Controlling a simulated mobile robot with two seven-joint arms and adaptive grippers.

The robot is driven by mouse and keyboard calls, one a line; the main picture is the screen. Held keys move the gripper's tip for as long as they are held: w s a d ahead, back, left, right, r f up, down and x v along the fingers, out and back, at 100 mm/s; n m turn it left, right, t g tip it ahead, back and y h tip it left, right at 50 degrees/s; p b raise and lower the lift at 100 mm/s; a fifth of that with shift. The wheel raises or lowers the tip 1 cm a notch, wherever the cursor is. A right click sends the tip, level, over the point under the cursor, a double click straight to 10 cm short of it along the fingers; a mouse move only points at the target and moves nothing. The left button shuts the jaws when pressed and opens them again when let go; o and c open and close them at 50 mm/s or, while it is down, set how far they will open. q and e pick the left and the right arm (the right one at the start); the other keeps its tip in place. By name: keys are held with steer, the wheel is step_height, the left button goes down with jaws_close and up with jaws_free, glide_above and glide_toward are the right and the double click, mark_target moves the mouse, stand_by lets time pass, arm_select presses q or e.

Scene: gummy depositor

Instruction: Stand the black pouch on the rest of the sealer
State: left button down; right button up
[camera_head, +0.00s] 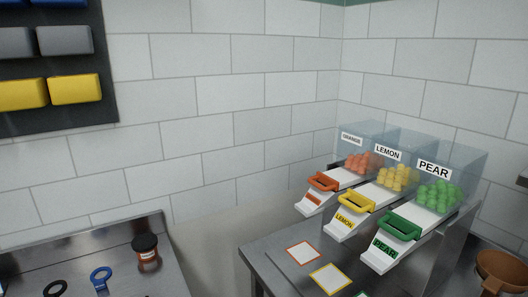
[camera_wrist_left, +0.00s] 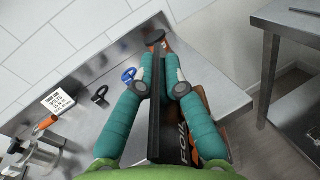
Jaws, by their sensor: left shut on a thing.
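The black pouch (camera_wrist_left: 154,112) shows in the left wrist view between the teal fingers of my left gripper (camera_wrist_left: 159,62). I see it almost edge-on as a long dark strip, with part of a lettered black and orange face behind the right finger. My left gripper is shut on it and holds it over or near the steel counter; the gap below is hard to judge. My left gripper is out of the head view, and my right gripper is in neither view. I cannot make out the sealer or its rest in either view.
A steel counter (camera_head: 95,265) at left holds a black-lidded jar (camera_head: 147,254), a blue ring-shaped piece (camera_head: 101,279) and a black one (camera_head: 55,288). At right, a table has orange, lemon and pear dispensers (camera_head: 388,230) and coloured cards (camera_head: 303,252). A gap separates the two.

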arm_select(q)
steer(key=s+d+f+m+h+b, duration=0.2)
steer(key=s+d+f+h+b, duration=0.1)
steer(key=s+d, duration=0.4)
steer(key=shift+s+m+t+h, duration=0.2)
steer(key=shift+m+t+h, duration=0.15)
steer(key=shift+h, duration=0.35)
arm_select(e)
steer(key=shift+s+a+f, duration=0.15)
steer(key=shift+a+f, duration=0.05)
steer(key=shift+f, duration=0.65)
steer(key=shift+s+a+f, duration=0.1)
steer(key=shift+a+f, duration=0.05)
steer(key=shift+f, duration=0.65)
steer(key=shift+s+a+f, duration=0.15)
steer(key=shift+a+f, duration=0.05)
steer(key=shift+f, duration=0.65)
arm_select(q)
steer(key=shift+f, duration=0.1)
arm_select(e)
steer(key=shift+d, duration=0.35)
